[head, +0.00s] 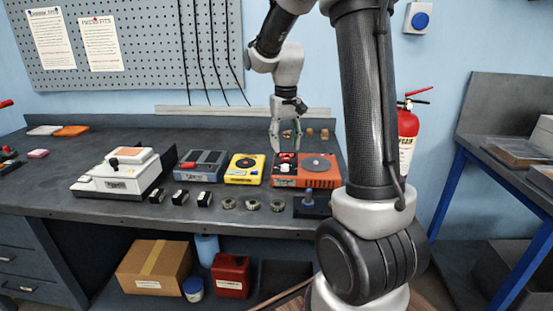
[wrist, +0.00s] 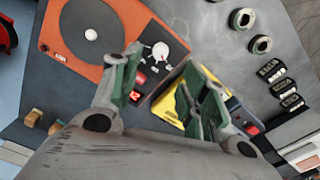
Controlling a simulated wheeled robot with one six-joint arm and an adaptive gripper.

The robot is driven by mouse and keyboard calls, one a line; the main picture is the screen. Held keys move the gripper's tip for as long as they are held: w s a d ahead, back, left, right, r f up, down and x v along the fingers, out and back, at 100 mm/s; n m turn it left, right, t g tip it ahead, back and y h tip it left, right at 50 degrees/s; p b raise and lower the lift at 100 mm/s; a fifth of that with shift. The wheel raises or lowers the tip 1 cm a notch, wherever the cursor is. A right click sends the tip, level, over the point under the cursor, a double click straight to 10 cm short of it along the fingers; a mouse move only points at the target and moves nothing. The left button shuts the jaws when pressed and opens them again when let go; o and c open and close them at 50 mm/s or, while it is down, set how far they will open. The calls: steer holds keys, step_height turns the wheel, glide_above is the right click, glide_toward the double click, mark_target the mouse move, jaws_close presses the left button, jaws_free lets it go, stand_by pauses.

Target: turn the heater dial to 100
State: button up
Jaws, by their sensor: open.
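The orange heater (head: 322,183) stands on the bench right of the yellow unit, with a round grey plate on top. In the wrist view the heater (wrist: 62,55) fills the upper left, with its plate (wrist: 90,22) visible. Red parts, one with white markings, lie below the dial. My gripper (head: 286,146) hangs above the heater's left end. In the wrist view my gripper (wrist: 162,86) is open and empty, its green-padded fingers apart, with the dial beyond them.
A yellow unit (head: 245,167) stands close left of the heater, then a grey-blue unit (head: 200,165) and a white device (head: 112,174). Small black blocks and metal rings line the front. A blue-tipped post (head: 309,199) stands before the heater. Small brown blocks (head: 317,134) lie behind.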

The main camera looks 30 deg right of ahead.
mark_target(285, 165)
step_height(285, 165, down, 7)
steer(key=shift+s+f, duration=0.15)
jaws_close()
